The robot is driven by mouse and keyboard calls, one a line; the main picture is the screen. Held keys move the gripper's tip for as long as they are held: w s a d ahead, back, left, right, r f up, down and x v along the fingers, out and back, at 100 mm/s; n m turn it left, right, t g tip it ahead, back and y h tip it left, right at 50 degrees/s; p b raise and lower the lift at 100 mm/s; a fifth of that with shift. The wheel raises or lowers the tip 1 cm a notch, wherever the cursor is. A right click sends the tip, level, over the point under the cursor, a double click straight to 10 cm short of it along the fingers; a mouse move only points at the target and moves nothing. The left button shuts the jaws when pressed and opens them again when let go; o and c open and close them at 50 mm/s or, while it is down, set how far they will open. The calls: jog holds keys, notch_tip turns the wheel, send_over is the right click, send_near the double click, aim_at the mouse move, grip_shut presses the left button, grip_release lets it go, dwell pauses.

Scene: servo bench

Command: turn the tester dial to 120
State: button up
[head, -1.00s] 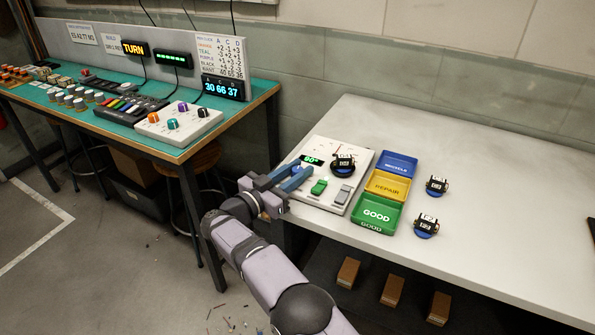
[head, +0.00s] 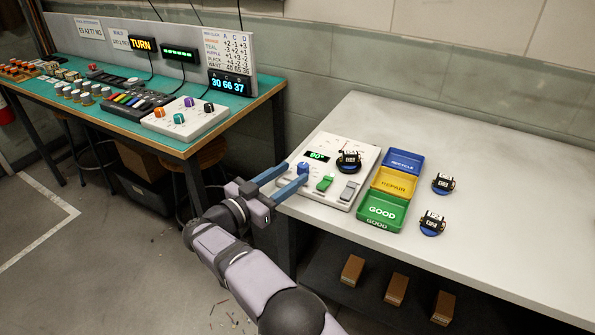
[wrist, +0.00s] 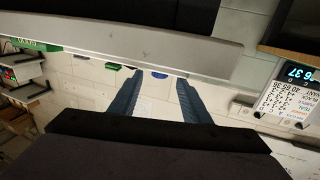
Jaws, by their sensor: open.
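The white tester panel (head: 333,198) lies at the left end of the pale bench in the head view. Its small green-lit display (head: 318,156) seems to read 80°, but the digits are too small to be sure. The blue dial (head: 303,167) sits below the display on the panel's left side. My gripper (head: 296,174) is open at the panel's left edge, its blue fingers pointing at the dial. The fingertips are close to the dial; I cannot tell whether they touch it. In the wrist view, both fingers (wrist: 157,88) are spread with nothing held between them.
A servo (head: 348,162) sits on the panel, above a green switch (head: 325,184) and a grey switch (head: 348,191). Blue, yellow and green trays (head: 382,212) stand to the right, then two more servos (head: 443,184). The bench's right side is clear.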

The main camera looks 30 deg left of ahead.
jog(key=shift+v, duration=0.95)
jog(key=shift+r, duration=0.1)
